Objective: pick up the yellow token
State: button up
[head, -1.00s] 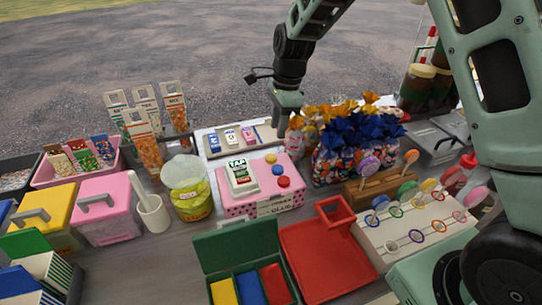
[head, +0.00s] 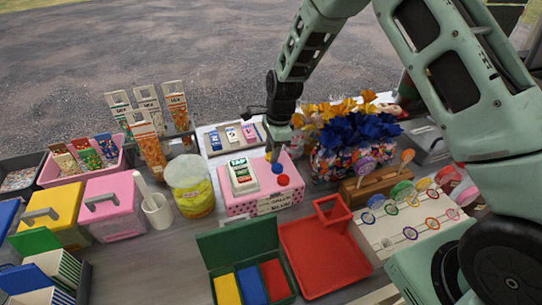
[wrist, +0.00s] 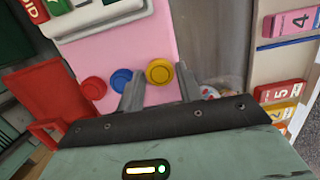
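The yellow token (wrist: 159,72) lies on the pink box (wrist: 105,58) in the wrist view, in a row with the blue token (wrist: 119,77) and the red token (wrist: 95,88). My gripper (wrist: 158,88) is open there, with one finger on each side of the yellow token in the picture. I cannot tell whether the fingers touch it. In the head view my gripper (head: 275,152) points down at the far right part of the pink box (head: 240,203). It hides the yellow token there. The blue token (head: 277,168) and red token (head: 283,180) show just in front of it.
A card reader (head: 242,175) stands on the pink box. A rack of numbered cards (head: 230,136) lies behind. Wrapped sweet bags (head: 345,155) stand close on the right. A red tray (head: 322,265) and a green box (head: 240,240) are in front.

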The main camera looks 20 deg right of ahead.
jog(key=c, duration=0.6)
jog(key=shift+r, duration=0.1)
